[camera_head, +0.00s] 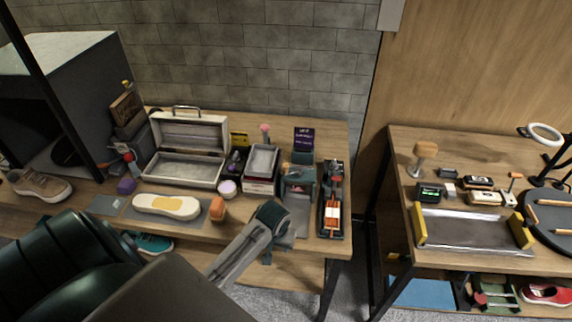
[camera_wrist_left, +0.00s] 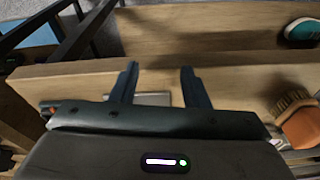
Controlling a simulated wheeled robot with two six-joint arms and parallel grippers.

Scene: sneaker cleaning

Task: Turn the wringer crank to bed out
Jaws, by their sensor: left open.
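A grey-green device (camera_head: 298,182), which looks like the wringer, stands near the right end of the left table. A flat grey plate (camera_head: 301,225) reaches from it toward the front edge. A small brownish part on its upper left may be the crank, but I cannot tell for sure. My left gripper (camera_head: 267,256) is at the table's front edge, just left of the plate, and its wrist covers part of this area. In the left wrist view its two fingers (camera_wrist_left: 159,75) are apart and empty, with a bit of grey plate behind them. My right gripper is not in view.
An orange brush (camera_head: 217,209) and a pale insole-like piece (camera_head: 166,206) lie left of the gripper. A rack with orange items (camera_head: 333,215) stands right of the device. An open case (camera_head: 185,168) sits farther back. A gap separates the right table (camera_head: 398,150).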

